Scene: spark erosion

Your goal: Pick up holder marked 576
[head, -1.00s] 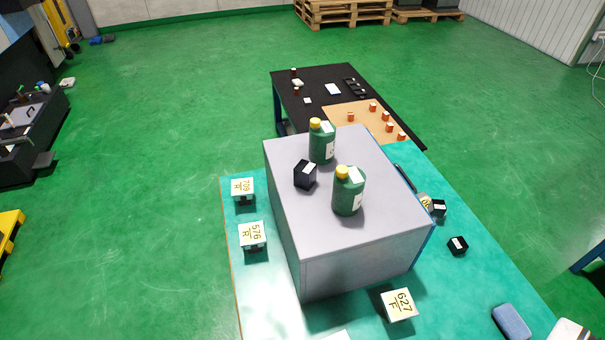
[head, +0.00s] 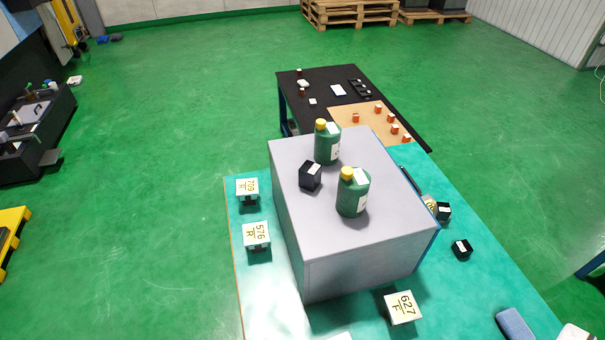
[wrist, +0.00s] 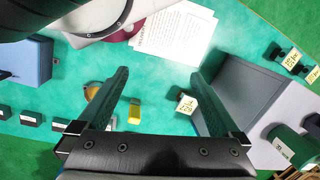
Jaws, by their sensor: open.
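The holder marked 576 (head: 256,234) stands on the teal table top, left of the big grey box, with its white label upward. The holder marked 709 (head: 247,187) stands just behind it, and the holder marked 627 (head: 401,307) stands in front of the box. My gripper (wrist: 162,82) is open and empty in the wrist view, its fingers wide apart above the teal surface. One labelled holder (wrist: 187,104) shows beside the right finger. Two more holders (wrist: 290,59) show at the upper right edge, their marks too small to read surely. The head view does not show my gripper.
The grey box (head: 345,240) carries two green bottles (head: 353,195) and a black block (head: 310,176). Small black blocks (head: 461,249) lie right of it. A black table (head: 330,75) stands behind. In the wrist view, paper sheets (wrist: 172,38) and a yellow block (wrist: 135,113) lie on teal.

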